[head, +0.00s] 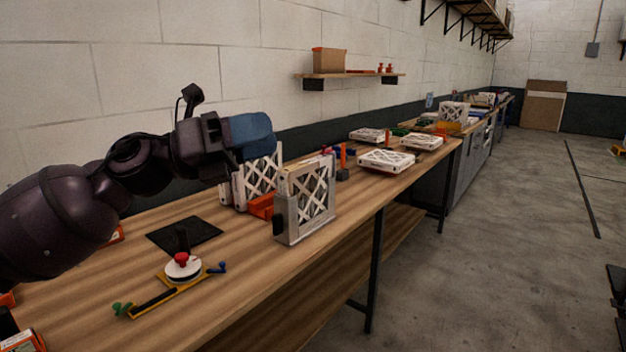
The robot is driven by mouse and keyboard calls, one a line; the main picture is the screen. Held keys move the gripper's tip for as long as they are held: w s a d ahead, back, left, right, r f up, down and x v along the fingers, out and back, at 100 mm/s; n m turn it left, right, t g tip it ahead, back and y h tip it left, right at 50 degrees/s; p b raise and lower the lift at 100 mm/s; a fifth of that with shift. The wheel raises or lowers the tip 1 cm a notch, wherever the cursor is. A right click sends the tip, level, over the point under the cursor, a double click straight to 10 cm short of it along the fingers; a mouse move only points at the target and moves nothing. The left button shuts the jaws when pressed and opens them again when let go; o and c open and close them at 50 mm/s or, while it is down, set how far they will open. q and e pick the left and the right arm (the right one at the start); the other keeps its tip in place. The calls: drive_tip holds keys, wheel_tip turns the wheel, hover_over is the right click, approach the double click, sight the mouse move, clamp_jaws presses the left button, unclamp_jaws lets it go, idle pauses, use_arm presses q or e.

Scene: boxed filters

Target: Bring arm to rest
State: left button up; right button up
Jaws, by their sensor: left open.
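My left arm comes in from the left over the workbench, and its gripper (252,135) with blue fingers is raised above the bench, pointing right. The gripper is open, and I see nothing held in it. Its fingers are in front of the top of a white lattice-faced boxed filter (262,177) standing on the bench. A second filter stands upright in a grey holder (291,226) nearer the front edge, apart from the gripper. My right gripper is not in view.
The long wooden bench (255,290) holds a black mat (185,235), a yellow fixture with a red knob (182,259), an orange block (262,206) and several flat filters (386,160) farther along. A wall shelf (350,75) carries a cardboard box. The floor at right is mostly clear.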

use_arm(q)
drive_tip(key=w+a+f+n+t+y+b, duration=0.1)
drive_tip(key=a+f+n+t+y, duration=0.35)
drive_tip(key=f+n, duration=0.65)
drive_tip(key=w+a+f+n+t+y+b, duration=0.1)
drive_tip(key=a+f+n+t+y, duration=0.4)
drive_tip(key=f+n, duration=0.65)
drive_tip(key=w+a+f+n+t+y+b, duration=0.15)
drive_tip(key=a+f+n+t+y, duration=0.35)
drive_tip(key=f+n, duration=0.65)
drive_tip(key=s+a+f+n+g+y, duration=0.1)
drive_tip(key=s+f+n+g, duration=0.1)
drive_tip(key=s+f, duration=0.7)
drive_tip(key=s+a+f+n+g+y+b, duration=0.1)
drive_tip(key=s+f+n, duration=0.3)
drive_tip(key=s+f, duration=0.5)
drive_tip(key=s+a+f+n+g+y, duration=0.3)
drive_tip(key=s+f+n, duration=0.1)
drive_tip(key=s+f, duration=0.5)
wheel_tip(320, 180, down, 2)
drive_tip(key=shift+a+f+g, duration=0.2)
drive_tip(key=shift+g, duration=0.15)
drive_tip(key=shift+y, duration=0.25)
